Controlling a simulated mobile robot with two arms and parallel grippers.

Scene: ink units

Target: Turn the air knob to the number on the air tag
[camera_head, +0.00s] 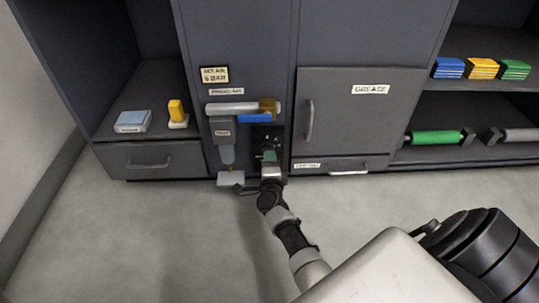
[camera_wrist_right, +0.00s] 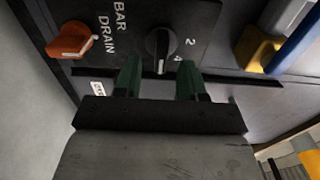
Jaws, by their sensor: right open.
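The air tag (camera_head: 215,75) is a pale label on the grey cabinet in the head view; its small print seems to read 5 BAR. The air knob (camera_wrist_right: 158,42) is round and black on a dark panel in the right wrist view. Its white pointer mark faces the bottom of that view, near the 4; a 2 stands at its right. My right gripper (camera_wrist_right: 160,66) is open, its two green fingers either side of the knob's lower end. I cannot tell whether they touch it. In the head view the right gripper (camera_head: 269,158) hides much of the panel. My left gripper is out of view.
An orange knob (camera_wrist_right: 70,40) by the DRAIN lettering sits left of the air knob in the wrist view. A grey cylinder (camera_head: 230,108) with a blue handle (camera_head: 255,118) is just above the gripper. A GREASE door (camera_head: 360,115) is to the right.

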